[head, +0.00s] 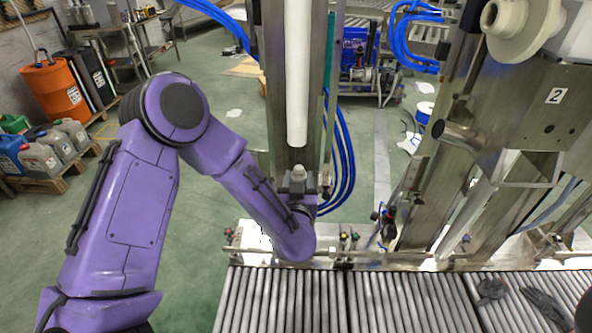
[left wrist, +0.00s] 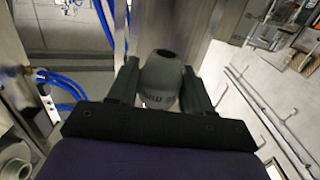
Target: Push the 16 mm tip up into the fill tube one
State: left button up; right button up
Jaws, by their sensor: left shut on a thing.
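The tip (head: 298,174) is a small pale grey nozzle, held upright in my left gripper (head: 298,185). In the left wrist view the tip (left wrist: 160,80) sits between the two dark fingers of my left gripper (left wrist: 161,88), its dark round opening facing up and dark lettering on its side. Fill tube one (head: 297,75) is the long white vertical tube in the head view. Its lower end is just above the tip in the picture, with a visible gap between them. I cannot make out the tube clearly in the left wrist view. My right gripper is not in view.
A steel column (head: 270,110) stands close behind the tube, with blue hoses (head: 343,160) beside it. A roller conveyor (head: 290,300) runs along the front. A second steel station marked 2 (head: 540,120) stands at the right. Dark gloves (head: 545,305) lie on the right rollers.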

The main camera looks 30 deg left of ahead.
pick_arm(q)
jog(key=shift+w+a+r, duration=0.15)
jog(key=shift+a+r, duration=0.05)
jog(key=shift+a, duration=0.25)
jog(key=shift+w+f+n, duration=0.15)
jog(key=shift+n, duration=0.15)
jog(key=shift+d, duration=0.1)
jog(key=shift+r, duration=0.2)
notch_tip(320, 180, up, 6)
jog(key=p, duration=0.5)
jog(key=shift+f, duration=0.2)
jog(key=shift+f, duration=0.1)
jog(key=shift+p, duration=0.55)
